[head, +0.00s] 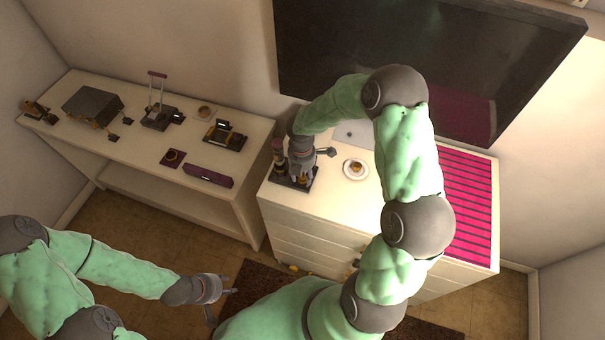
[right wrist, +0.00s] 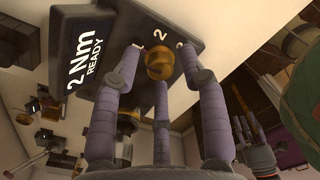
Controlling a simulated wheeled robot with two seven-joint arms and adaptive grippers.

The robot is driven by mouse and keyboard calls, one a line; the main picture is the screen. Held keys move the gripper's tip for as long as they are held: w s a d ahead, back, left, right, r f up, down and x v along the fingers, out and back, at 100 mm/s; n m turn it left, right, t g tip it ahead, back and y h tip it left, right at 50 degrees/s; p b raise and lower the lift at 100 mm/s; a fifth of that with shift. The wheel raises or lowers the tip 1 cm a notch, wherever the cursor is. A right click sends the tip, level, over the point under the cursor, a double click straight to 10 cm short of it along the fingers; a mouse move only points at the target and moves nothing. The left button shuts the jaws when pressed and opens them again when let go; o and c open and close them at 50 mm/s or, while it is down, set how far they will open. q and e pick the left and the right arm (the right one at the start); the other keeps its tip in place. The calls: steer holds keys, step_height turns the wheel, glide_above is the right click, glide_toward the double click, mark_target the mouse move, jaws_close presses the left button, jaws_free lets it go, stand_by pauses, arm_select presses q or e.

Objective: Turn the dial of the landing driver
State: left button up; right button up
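The landing driver (head: 283,184) is a dark device on the left end of the white dresser, partly hidden by my right gripper (head: 300,176). In the right wrist view its dark body (right wrist: 185,25) shows the words "2 Nm READY" and the numbers 1, 2 and 3 around an orange-gold dial (right wrist: 160,63). My right gripper (right wrist: 160,75) has purple-grey fingers on either side of the dial, with a small gap seeming to show on both sides. Contact is not clear. My left gripper (head: 221,303) is open and empty, low and away from the furniture.
A small plate with a gold item (head: 355,168) stands on the dresser (head: 330,215), right of the driver. A pink striped mat (head: 468,205) covers its right end. A white side table (head: 150,152) at left holds several devices. A dark screen (head: 400,50) hangs behind.

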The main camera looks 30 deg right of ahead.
jaws_close()
steer(key=shift+m, duration=0.3)
steer(key=m+b, duration=0.2)
steer(key=m, duration=0.3)
steer(key=shift+m+b, duration=0.3)
steer(key=m+b, duration=0.2)
steer(key=m, duration=0.3)
steer(key=m+b, duration=0.3)
steer(key=m, duration=0.3)
steer(key=shift+m, duration=0.4)
steer(key=m+b, duration=0.2)
steer(key=m, duration=0.3)
steer(key=shift+m+t, duration=0.3)
steer(key=shift+m, duration=0.1)
steer(key=shift+s, duration=0.1)
